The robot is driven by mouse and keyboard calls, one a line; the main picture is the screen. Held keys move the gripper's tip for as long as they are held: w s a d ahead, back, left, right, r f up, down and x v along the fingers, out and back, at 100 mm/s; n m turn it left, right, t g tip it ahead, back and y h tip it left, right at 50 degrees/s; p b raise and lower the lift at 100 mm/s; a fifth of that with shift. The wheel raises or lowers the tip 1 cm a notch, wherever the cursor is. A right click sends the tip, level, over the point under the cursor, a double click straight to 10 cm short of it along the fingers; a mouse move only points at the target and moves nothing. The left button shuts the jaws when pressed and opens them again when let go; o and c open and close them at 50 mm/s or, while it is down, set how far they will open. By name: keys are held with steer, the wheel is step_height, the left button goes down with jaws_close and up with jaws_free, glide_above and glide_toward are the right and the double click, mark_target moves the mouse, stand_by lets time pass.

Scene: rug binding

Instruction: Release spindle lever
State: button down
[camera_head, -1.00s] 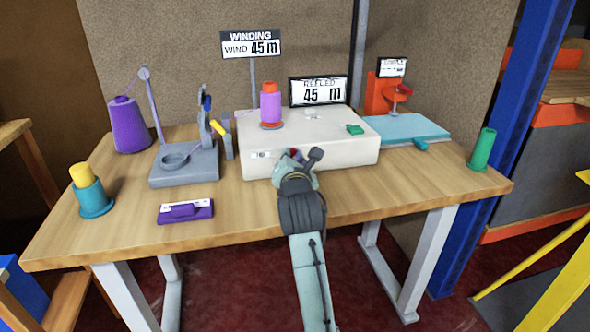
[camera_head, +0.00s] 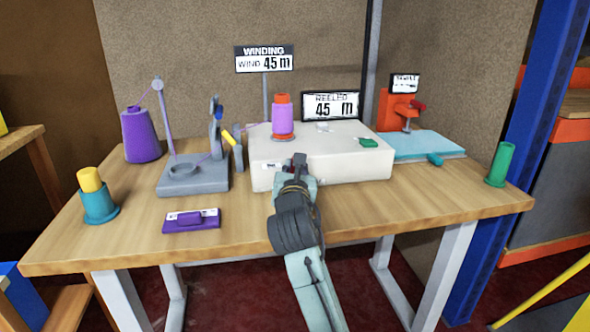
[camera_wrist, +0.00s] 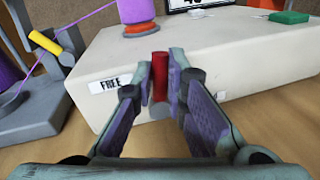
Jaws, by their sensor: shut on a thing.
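The spindle lever, a red upright handle (camera_wrist: 160,75), stands at the front face of the cream winding box (camera_head: 350,166). In the wrist view my gripper (camera_wrist: 160,82) has one finger on each side of the lever and is shut on it. A white label reading "FREE" (camera_wrist: 110,84) is on the box front, left of the lever. In the head view my gripper (camera_head: 292,164) is at the box's front left and hides the lever. A pink-purple spool with a red top (camera_head: 281,117) stands upright on a red base on the box.
A grey stand (camera_head: 193,178) and purple cone (camera_head: 141,137) are left of the box. A purple block (camera_head: 191,221) and yellow-topped teal holder (camera_head: 99,205) are nearer the front. A teal pad (camera_head: 428,146), red press (camera_head: 388,110) and green cone (camera_head: 500,165) are right. The table's front right is clear.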

steer(key=c, duration=1.6)
jaws_free()
steer(key=shift+s, duration=0.1)
steer(key=s, duration=1.1)
steer(key=shift+s+a+r, duration=0.2)
steer(key=shift+s+a, duration=0.15)
